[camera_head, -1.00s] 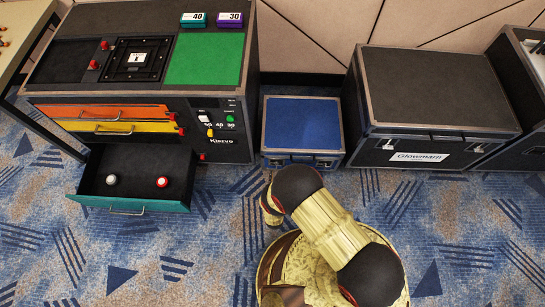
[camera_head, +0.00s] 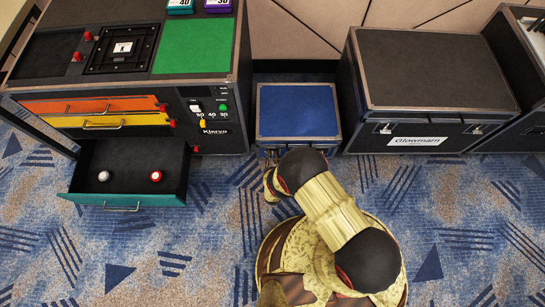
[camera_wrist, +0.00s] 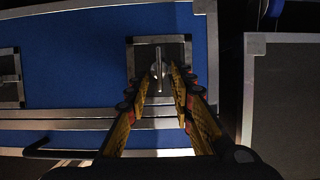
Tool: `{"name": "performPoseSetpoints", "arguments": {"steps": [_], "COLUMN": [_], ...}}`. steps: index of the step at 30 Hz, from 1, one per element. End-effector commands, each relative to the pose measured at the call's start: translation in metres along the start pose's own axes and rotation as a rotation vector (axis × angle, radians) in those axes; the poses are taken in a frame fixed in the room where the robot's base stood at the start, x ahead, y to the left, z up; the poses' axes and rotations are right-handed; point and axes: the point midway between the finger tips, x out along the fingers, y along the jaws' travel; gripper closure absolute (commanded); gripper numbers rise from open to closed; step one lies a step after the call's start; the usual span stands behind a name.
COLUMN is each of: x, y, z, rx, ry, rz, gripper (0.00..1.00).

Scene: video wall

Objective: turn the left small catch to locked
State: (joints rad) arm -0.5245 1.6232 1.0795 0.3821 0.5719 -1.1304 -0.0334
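The blue case (camera_head: 298,112) stands on the carpet between the console and a large dark case. In the wrist view its blue panel (camera_wrist: 75,65) fills the left and middle. A small catch (camera_wrist: 158,53) with an upright metal tab on a dark square plate is ahead of my gripper (camera_wrist: 162,70). The fingers are apart, one on each side of the tab; contact cannot be told. Another catch (camera_wrist: 10,80) shows at the left edge. In the head view my gripper (camera_head: 270,184) is by the case's front left, mostly hidden by my arm.
A console (camera_head: 213,95) stands to the left, its teal drawer (camera_head: 122,199) pulled out with two round knobs inside. A large dark case (camera_head: 428,70) stands close on the right. A black handle (camera_wrist: 62,147) is low in the wrist view. Carpet in front is clear.

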Motion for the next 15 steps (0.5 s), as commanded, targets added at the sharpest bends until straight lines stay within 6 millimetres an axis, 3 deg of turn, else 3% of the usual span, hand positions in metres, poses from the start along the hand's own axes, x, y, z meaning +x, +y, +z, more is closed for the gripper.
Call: {"name": "performPoseSetpoints", "arguments": {"steps": [15], "x": [-0.0003], "y": [0.0], "z": [0.0001], "rx": [0.0], "ry": [0.0], "rz": [0.0], "gripper": [1.0]}}
